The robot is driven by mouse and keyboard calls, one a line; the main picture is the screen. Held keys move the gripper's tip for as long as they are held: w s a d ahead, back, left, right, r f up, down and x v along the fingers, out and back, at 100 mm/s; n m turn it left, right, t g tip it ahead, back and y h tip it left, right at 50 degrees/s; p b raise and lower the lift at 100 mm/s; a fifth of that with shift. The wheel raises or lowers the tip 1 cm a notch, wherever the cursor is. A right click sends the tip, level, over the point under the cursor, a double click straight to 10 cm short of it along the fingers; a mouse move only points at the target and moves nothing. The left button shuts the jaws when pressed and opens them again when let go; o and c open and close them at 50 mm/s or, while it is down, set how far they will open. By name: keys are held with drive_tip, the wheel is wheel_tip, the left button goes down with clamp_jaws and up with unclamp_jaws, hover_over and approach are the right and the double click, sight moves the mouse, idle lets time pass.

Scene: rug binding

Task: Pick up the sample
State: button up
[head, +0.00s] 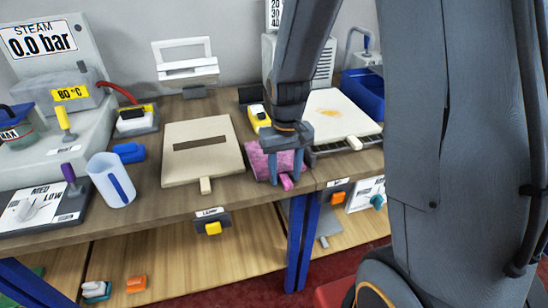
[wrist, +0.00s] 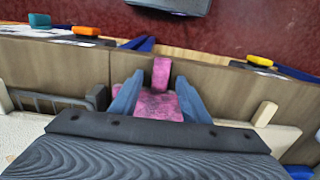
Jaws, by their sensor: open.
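The pink patterned piece that looks like the sample (head: 259,164) sits near the front edge of the workbench, with a small pink tab (head: 286,182) at its front. My gripper (head: 286,168) is pointing down over its right part. In the wrist view, the sample (wrist: 158,106) and its tab (wrist: 161,72) lie between the two blue-grey fingers of my gripper (wrist: 158,100). The fingers are open, one on each side. I cannot tell whether either finger touches it. My arm and wrist housing hide part of the sample.
A cream board with a dark slot (head: 203,163) lies left of the sample. A cream-topped unit (head: 343,118) stands to the right, with a blue bin (head: 364,93) behind it. A clear cup (head: 111,180) stands farther left. A yellow switch (head: 213,228) sits under the bench edge.

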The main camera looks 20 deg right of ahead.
clamp_jaws()
drive_tip(key=shift+r, duration=0.15)
